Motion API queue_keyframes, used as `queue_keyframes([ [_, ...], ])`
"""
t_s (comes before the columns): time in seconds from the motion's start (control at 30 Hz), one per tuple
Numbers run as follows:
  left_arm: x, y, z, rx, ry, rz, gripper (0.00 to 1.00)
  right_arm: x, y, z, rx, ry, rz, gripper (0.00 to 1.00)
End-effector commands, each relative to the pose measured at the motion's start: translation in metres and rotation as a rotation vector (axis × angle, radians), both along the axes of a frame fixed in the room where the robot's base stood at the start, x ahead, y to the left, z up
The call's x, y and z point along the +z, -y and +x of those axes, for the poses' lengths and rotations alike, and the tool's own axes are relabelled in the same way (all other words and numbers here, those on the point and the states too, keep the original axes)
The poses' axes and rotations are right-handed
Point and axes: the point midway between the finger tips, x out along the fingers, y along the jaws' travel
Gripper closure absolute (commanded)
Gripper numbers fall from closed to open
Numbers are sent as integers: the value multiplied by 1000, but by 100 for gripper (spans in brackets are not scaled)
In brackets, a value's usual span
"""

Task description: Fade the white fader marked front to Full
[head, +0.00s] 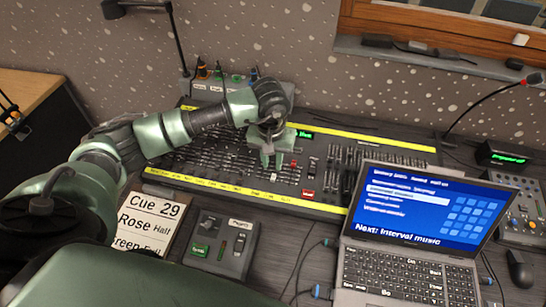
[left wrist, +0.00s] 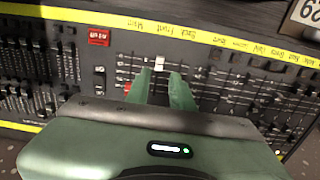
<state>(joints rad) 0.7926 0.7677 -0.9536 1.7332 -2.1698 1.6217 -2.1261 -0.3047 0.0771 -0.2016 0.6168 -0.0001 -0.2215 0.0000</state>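The lighting desk (head: 225,180) is a long dark console with yellow strips and many faders. In the left wrist view, a white fader cap (left wrist: 160,63) sits near the label-strip end of its slot. The upside-down word that looks like Front is on the yellow strip (left wrist: 190,35) near it. My left gripper (head: 272,163) is over the middle of the desk, pointing down. In the left wrist view its two fingers (left wrist: 161,74) are apart, one on each side of the white cap's line, with a gap visible. I cannot tell whether they touch it. My right gripper is out of view.
A red button (head: 308,193) and a red fader (left wrist: 126,88) are close by. A laptop (head: 410,268) stands at the desk's right front. A small control box (head: 222,243) and a cue sheet (head: 150,222) lie in front. A goose-neck lamp (head: 490,100) rises at the back right.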

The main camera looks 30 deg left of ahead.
Motion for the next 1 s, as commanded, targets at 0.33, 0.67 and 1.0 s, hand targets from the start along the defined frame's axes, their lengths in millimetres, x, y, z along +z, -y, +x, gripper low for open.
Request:
queue_keyframes([
  [0.33,-47,-1,4,0,1,-1,77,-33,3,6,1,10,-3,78],
  [0.67,-70,-1,6,0,0,-1,77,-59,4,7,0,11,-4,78],
  [1.0,-69,-1,6,1,0,-2,86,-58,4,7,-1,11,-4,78],
])
